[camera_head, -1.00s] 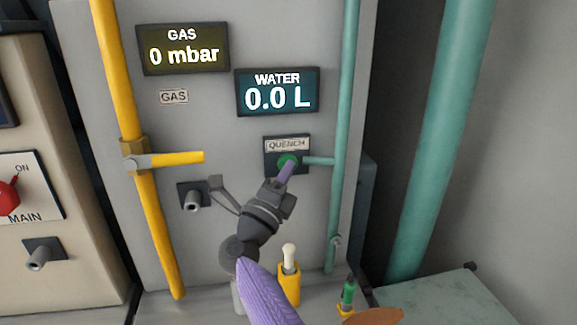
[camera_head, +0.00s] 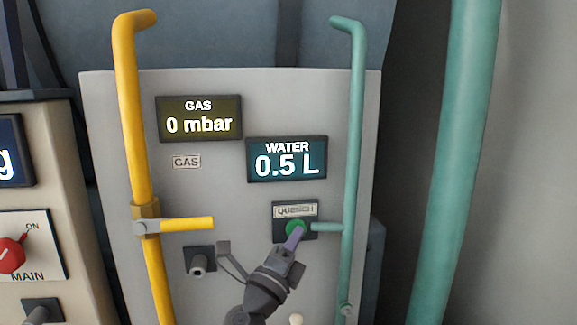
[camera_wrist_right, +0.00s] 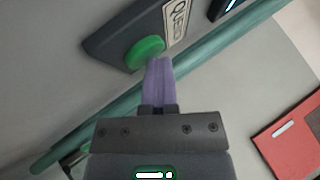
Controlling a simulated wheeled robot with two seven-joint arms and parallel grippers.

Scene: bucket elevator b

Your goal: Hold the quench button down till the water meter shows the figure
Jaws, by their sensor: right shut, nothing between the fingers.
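The green quench button (camera_head: 293,228) sits on a dark plate under a QUENCH label on the grey panel. My right gripper (camera_head: 296,238) is shut and empty, its purple fingertips at the button. In the right wrist view the fingertips (camera_wrist_right: 158,62) are at the edge of the green button (camera_wrist_right: 145,51); how far it is pressed in, I cannot tell. The water meter (camera_head: 287,160) above reads 0.5 L. My left gripper is not in view.
A gas meter (camera_head: 199,119) reads 0 mbar. A yellow pipe (camera_head: 132,110) with a lever (camera_head: 185,225) runs at left, a teal pipe (camera_head: 357,120) close right of the button. A red MAIN switch (camera_head: 11,254) is at far left.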

